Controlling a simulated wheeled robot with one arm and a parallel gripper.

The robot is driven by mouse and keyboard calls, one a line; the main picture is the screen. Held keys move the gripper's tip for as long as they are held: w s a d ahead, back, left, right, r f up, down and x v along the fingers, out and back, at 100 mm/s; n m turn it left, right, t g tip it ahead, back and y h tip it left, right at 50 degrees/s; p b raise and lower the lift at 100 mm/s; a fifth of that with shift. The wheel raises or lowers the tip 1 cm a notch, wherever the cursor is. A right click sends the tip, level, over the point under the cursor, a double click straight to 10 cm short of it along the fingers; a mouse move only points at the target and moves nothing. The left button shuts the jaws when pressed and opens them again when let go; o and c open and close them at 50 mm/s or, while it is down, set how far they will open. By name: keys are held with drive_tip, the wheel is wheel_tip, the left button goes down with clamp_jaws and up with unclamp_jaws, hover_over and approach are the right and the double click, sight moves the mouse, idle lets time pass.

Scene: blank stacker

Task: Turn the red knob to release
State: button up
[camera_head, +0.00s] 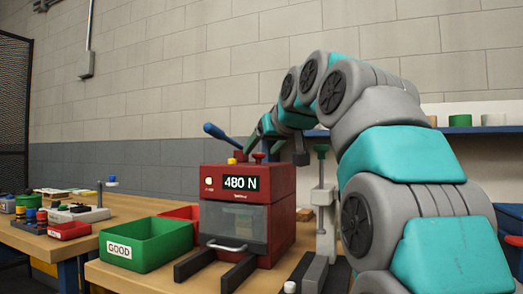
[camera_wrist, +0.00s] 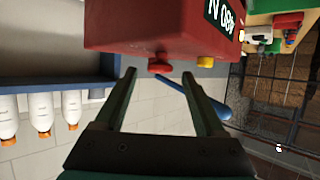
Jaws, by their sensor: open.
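The red press box (camera_head: 222,221) stands on the bench and its display (camera_head: 240,183) reads "480 N". The red knob (camera_head: 258,157) is on its top, behind a yellow button (camera_head: 232,161). In the wrist view the red knob (camera_wrist: 160,65) shows in the gap between the fingertips of my gripper (camera_wrist: 159,74), with the yellow button (camera_wrist: 205,62) to its right. My gripper is open and empty, with a finger on either side of the knob in that picture. I cannot tell whether the tips reach around it. In the head view my gripper (camera_head: 252,145) is just above the box top.
A blue-handled lever (camera_head: 222,136) rises behind the box, close to my gripper; it also shows in the wrist view (camera_wrist: 206,97). A green bin (camera_head: 147,246) marked GOOD stands left of the box, with a red bin behind it. A grey clamp post (camera_head: 324,195) stands to the right.

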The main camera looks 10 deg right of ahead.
drive_tip(key=shift+w+a+f, duration=0.1)
drive_tip(key=shift+w+f, duration=0.2)
drive_tip(key=shift+w, duration=0.3)
clamp_jaws()
